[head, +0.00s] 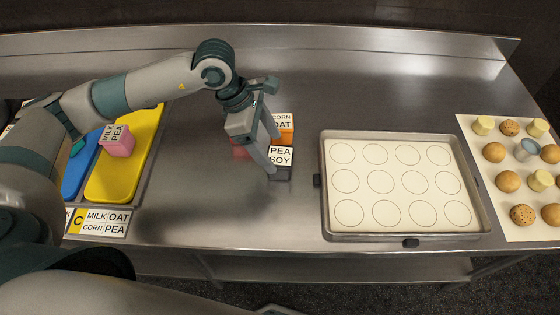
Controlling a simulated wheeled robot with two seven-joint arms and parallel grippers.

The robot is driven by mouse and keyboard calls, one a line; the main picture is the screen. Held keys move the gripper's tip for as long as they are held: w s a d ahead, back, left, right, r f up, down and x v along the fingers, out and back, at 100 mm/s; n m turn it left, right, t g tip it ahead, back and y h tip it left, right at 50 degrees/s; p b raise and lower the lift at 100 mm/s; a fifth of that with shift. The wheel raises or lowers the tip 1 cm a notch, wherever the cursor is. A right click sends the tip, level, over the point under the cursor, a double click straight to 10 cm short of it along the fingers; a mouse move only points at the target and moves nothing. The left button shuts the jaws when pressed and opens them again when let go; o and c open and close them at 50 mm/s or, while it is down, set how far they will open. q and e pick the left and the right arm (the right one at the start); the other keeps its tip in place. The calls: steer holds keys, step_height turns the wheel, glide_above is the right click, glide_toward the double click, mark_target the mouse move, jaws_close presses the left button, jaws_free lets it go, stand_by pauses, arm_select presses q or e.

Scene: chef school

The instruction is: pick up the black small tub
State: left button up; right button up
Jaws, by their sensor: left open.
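A small dark tub (282,158), black or dark grey with a white lid label reading PEA SOY, stands on the steel counter near the middle of the head view. My left gripper (275,154) is open and points down at this tub. One finger reaches down by the tub's left front side; the other ends near its back edge. The finger covers part of the tub, and I cannot tell whether they touch. My right gripper is not in view.
An orange tub (286,136) labelled CORN OAT stands just behind; a red tub (240,152) is partly hidden left of the fingers. A pink tub (117,147) sits on a yellow tray (128,182). A baking tray (410,238) lies right, beyond clear counter.

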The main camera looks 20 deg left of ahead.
mark_target(279, 155)
arm_select(q)
steer(key=shift+d+f+p, duration=0.55)
steer(key=shift+f+p, duration=0.1)
steer(key=shift+p, duration=0.35)
steer(key=p+x, duration=0.1)
steer(key=x, duration=0.1)
steer(key=shift+w+d+f, duration=0.1)
steer(key=shift+d+f, duration=0.1)
steer(key=shift+f, duration=0.2)
steer(key=shift+d+f+p, duration=0.1)
steer(key=shift+f+p, duration=0.2)
steer(key=shift+f, duration=0.05)
steer(key=shift+c, duration=0.6)
steer(key=c, duration=1.2)
steer(key=shift+o, duration=0.2)
steer(key=shift+w+r, duration=0.1)
steer(key=shift+r, duration=0.1)
